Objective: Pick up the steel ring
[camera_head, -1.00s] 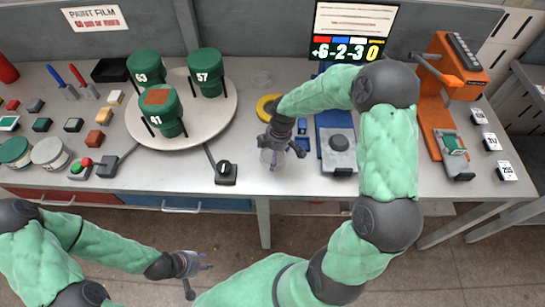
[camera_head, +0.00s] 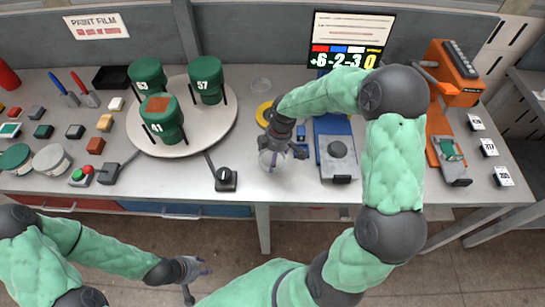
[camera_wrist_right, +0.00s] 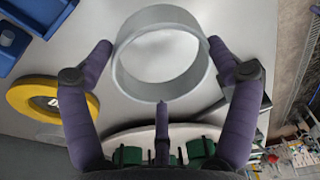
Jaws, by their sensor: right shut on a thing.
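The steel ring (camera_wrist_right: 163,84) is a short, wide, pale grey band. In the right wrist view it sits between the purple fingers of my right gripper (camera_wrist_right: 160,65), which is shut on it. In the head view the ring (camera_head: 268,161) shows at the fingertips of my right gripper (camera_head: 284,153), near the table's front edge and partly hidden by the fingers. I cannot tell whether it touches the tabletop. My left gripper (camera_head: 196,277) is empty with its fingers apart, low in front of the table.
A yellow ring (camera_head: 264,113) lies behind my right gripper. A blue-based device (camera_head: 338,157) stands to its right, a black lever box (camera_head: 226,179) to its left. A round turntable (camera_head: 222,122) carries green cylinders. An orange press (camera_head: 452,75) stands at the right.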

